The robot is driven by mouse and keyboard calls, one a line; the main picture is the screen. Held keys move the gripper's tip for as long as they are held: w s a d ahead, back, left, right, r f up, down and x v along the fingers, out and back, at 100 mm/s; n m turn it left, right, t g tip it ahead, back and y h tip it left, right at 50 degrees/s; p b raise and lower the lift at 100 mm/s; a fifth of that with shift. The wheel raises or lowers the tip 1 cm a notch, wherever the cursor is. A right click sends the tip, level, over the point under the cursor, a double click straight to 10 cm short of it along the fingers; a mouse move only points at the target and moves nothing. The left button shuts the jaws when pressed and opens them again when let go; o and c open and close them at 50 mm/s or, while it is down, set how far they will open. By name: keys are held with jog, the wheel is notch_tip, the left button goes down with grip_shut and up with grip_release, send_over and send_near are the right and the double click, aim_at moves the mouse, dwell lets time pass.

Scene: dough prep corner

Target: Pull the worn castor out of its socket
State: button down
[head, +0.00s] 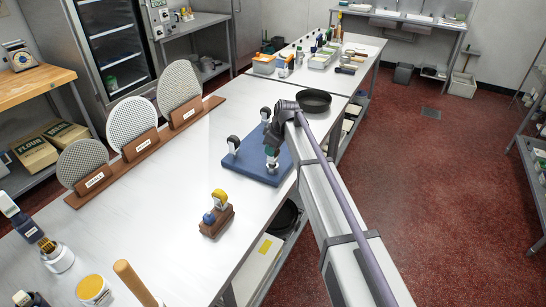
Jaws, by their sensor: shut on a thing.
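A blue plate (256,172) lies on the steel table, like an upturned dolly base. Two dark castors with pale wheels stand up from it, one at its left (233,144) and one at its far edge (265,114). My gripper (271,157) points down over the plate's near right part, shut on what appears to be the worn castor. That castor is mostly hidden by the jaws, and I cannot tell whether it is still seated in its socket. A brown wooden block (213,226) nearer the front holds a yellow-wheeled castor (220,198) and a blue-topped piece (208,218).
Round mesh screens (130,118) stand in a brown rack along the table's left side. A black pan (313,101) sits beyond my arm. Tubs, a brush and a wooden handle (134,284) are at the near left. The table between rack and plate is clear.

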jog(key=shift+r, duration=0.3)
notch_tip(320, 180, up, 8)
jog(key=p, duration=0.8)
dwell(0.4)
jog(key=shift+s+f, duration=0.1)
jog(key=shift+f, duration=0.05)
